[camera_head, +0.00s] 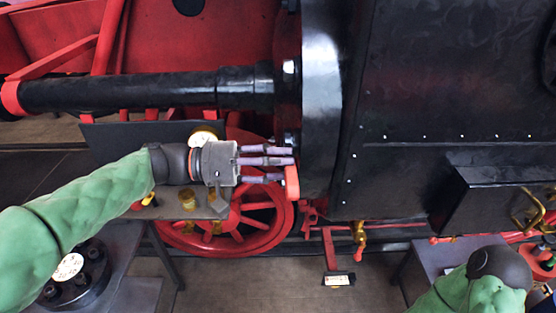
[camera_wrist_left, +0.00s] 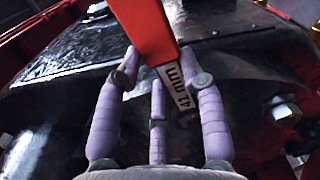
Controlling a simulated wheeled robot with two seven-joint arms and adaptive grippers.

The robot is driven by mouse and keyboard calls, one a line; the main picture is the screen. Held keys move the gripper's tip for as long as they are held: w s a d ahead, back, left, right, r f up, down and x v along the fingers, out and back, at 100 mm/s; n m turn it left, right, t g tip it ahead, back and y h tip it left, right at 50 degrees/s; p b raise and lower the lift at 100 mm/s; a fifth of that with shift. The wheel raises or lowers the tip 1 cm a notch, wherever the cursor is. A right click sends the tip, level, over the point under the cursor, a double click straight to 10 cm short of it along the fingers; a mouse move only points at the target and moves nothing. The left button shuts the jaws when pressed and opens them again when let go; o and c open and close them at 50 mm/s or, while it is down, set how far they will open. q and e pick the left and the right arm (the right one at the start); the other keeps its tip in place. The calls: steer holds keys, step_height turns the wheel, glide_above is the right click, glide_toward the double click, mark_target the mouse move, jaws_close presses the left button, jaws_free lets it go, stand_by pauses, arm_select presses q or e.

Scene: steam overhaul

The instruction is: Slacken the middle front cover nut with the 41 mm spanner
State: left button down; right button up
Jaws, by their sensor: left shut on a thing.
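My left gripper (camera_head: 284,164) reaches from the left to the front edge of the black cylinder (camera_head: 322,110). Its purple fingers are closed on the 41 mm spanner (camera_head: 292,183), whose red part shows just below the fingertips. In the left wrist view the spanner (camera_wrist_left: 145,30) slants between the fingers (camera_wrist_left: 160,72), red above with a pale "41 mm" label toward the cover. Cover nuts show in the left wrist view, one at right (camera_wrist_left: 283,110). The middle nut cannot be made out behind fingers and spanner. Whether the spanner is seated on a nut cannot be told.
A black rod (camera_head: 150,92) runs across above my left arm. A red wheel (camera_head: 245,235) stands below the gripper. A bench (camera_head: 130,295) with a black flanged part stands lower left. A brass cock (camera_head: 360,233) hangs under the cylinder. My right arm is lower right, its gripper unseen.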

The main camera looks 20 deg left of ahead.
arm_select(q)
steer(key=shift+w+r+n+p, duration=0.1)
steer(key=shift+r+n+p, duration=0.3)
steer(key=shift+r, duration=0.1)
steer(key=shift+w+a+r+n+p, duration=0.1)
steer(key=shift+w+r+n+p, duration=0.2)
steer(key=shift+r+n+p, duration=0.75)
steer(key=shift+f+m+p, duration=0.25)
steer(key=shift+f+p, duration=0.05)
steer(key=shift+p, duration=0.05)
steer(key=shift+w+a+r+n+p, duration=0.15)
steer(key=shift+r+n+p, duration=0.2)
steer(key=shift+p, duration=0.3)
steer(key=shift+w+d+r+n+p, duration=0.1)
steer(key=shift+w+r+n+p, duration=0.1)
steer(key=shift+n+p, duration=0.3)
steer(key=shift+w+a+r+n+p, duration=0.2)
steer(key=shift+w+r+n+p, duration=0.35)
steer(key=shift+p, duration=0.95)
steer(key=shift+s, duration=0.15)
